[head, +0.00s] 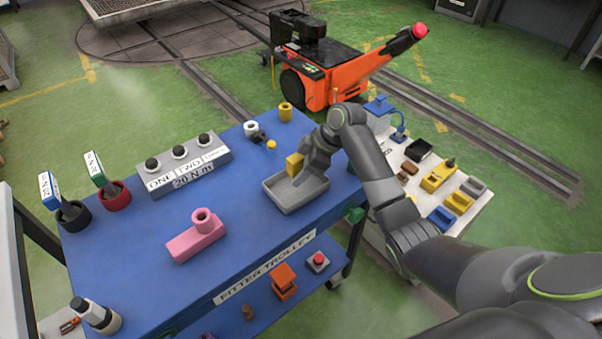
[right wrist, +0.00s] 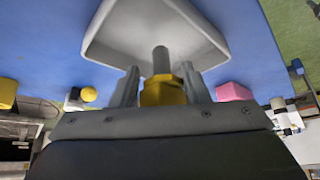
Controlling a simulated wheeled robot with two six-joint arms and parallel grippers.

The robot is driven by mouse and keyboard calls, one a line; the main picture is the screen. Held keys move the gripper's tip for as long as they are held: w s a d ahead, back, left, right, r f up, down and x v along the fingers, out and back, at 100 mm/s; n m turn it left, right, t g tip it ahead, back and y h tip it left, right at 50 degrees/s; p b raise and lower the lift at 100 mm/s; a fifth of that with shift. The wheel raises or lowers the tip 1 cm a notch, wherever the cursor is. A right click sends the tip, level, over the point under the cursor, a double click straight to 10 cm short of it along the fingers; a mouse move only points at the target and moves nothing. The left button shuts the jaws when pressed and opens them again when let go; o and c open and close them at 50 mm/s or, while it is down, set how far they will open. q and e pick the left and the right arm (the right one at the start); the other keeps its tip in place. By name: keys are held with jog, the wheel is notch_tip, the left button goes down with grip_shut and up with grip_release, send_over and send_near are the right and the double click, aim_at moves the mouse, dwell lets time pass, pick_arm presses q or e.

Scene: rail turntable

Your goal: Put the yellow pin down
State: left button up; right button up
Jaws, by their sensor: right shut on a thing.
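My right gripper (head: 305,172) is above the grey tray (head: 297,207) on the blue trolley top. It is shut on the yellow pin (head: 294,163). In the right wrist view the yellow pin (right wrist: 162,92) sits between the two fingers (right wrist: 162,86), and its grey shaft (right wrist: 160,60) points toward the tray (right wrist: 150,45). The tray is shallow and looks empty where I see it; the gripper hides part of it in the head view. I cannot tell how far the pin is above the tray floor. My left gripper is not in view.
On the blue trolley (head: 130,245) stand a pink block (head: 195,240), a grey three-knob unit (head: 190,165), a yellow ring (head: 285,111) and a white piece with a yellow knob (head: 271,144). A white side table (head: 430,170) with small parts stands right. The trolley's middle is clear.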

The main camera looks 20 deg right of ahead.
jog(key=shift+f, duration=0.85)
jog(key=shift+f, duration=0.1)
jog(key=o, duration=1.2)
jog(key=shift+c, duration=0.2)
jog(key=shift+r, duration=0.2)
jog(key=b+v, duration=0.1)
jog(key=v, duration=1.1)
jog(key=shift+b, duration=0.3)
jog(key=shift+f, duration=0.1)
